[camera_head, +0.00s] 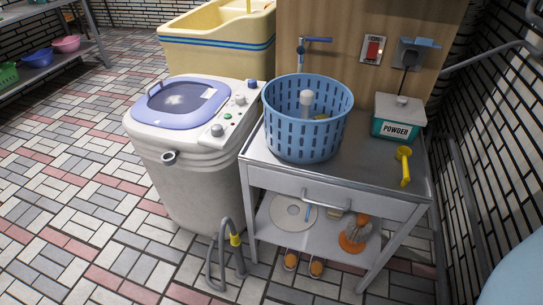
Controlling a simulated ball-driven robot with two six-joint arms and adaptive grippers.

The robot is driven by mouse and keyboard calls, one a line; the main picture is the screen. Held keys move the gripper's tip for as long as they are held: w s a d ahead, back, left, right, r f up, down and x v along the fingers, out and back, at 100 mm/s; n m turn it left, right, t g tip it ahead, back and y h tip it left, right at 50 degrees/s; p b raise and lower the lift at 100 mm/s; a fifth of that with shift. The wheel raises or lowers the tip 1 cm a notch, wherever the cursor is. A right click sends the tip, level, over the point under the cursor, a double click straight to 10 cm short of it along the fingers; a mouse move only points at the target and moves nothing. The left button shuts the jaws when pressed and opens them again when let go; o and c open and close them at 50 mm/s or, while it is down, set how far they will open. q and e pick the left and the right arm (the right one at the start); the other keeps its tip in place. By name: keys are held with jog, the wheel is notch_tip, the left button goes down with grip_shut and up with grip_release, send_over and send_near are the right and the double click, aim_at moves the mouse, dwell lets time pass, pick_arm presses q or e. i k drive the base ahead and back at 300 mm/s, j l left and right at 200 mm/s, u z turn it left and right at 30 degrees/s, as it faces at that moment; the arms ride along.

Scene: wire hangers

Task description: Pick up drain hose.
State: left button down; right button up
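The grey drain hose (222,239) stands in a bent, upside-down U shape on the tiled floor, in front of the washing machine's lower right side and left of the metal table's front leg. Neither of my grippers is in view.
The white washing machine (190,185) has a short grey outlet on its front. The metal table (262,150) holds a blue basket (305,140), a powder box (397,120) and a yellow scoop (404,165). Sandals (316,267) lie beneath it. Floor at left is clear.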

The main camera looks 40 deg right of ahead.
aim_at(235, 241)
jog(key=z, duration=0.85)
